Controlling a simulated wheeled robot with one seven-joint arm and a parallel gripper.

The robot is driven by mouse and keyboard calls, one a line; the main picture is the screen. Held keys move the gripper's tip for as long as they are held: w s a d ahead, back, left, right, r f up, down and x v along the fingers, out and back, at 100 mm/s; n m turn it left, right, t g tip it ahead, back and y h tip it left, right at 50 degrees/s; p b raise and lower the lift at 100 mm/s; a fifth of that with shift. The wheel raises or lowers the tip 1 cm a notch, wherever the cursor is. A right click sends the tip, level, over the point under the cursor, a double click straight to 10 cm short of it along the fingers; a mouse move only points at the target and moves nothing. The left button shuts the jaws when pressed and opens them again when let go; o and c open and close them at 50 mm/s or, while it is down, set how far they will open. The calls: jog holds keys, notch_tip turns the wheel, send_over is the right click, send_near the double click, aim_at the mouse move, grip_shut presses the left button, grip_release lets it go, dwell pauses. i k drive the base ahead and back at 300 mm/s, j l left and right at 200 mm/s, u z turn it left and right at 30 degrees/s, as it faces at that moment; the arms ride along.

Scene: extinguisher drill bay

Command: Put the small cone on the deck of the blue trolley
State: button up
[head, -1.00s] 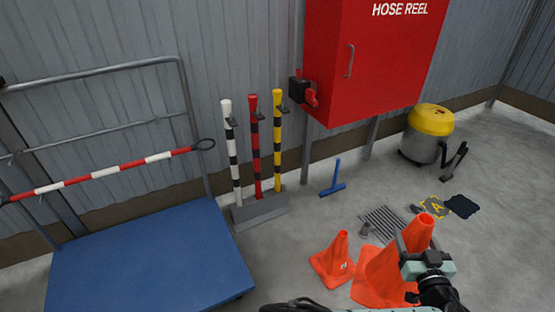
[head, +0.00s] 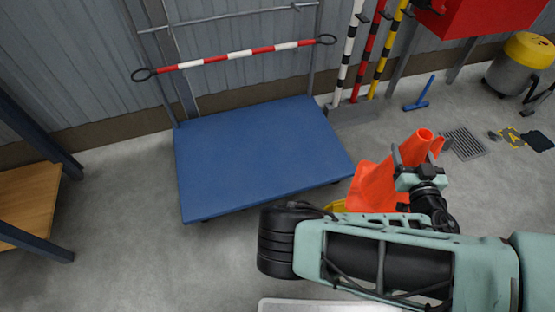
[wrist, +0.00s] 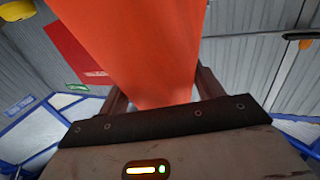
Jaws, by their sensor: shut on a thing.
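The small cone (head: 372,187) is orange and held tilted in my gripper (head: 417,165), to the right of the blue trolley. In the wrist view the cone (wrist: 140,45) fills the space between the fingers (wrist: 160,95). The blue trolley (head: 255,150) has a flat, bare deck against the wall, with a grey rail at its back. The held cone is just off the deck's right front corner in the picture; its height over the floor is hard to tell.
A red-and-white bar (head: 240,54) spans the trolley's rail. Striped posts (head: 347,55) stand right of the deck. A wooden-topped table (head: 28,195) is at left. A yellow thing (head: 335,205) is partly hidden behind my arm. Floor before the trolley is clear.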

aim_at(219, 175)
jog(key=i+j, duration=0.15)
jog(key=j, duration=0.25)
jog(key=i+j+u, duration=0.1)
jog(key=j, duration=0.3)
jog(key=i+j, duration=0.15)
jog(key=j, duration=0.25)
jog(key=i+j, duration=0.2)
jog(key=i+u, duration=0.05)
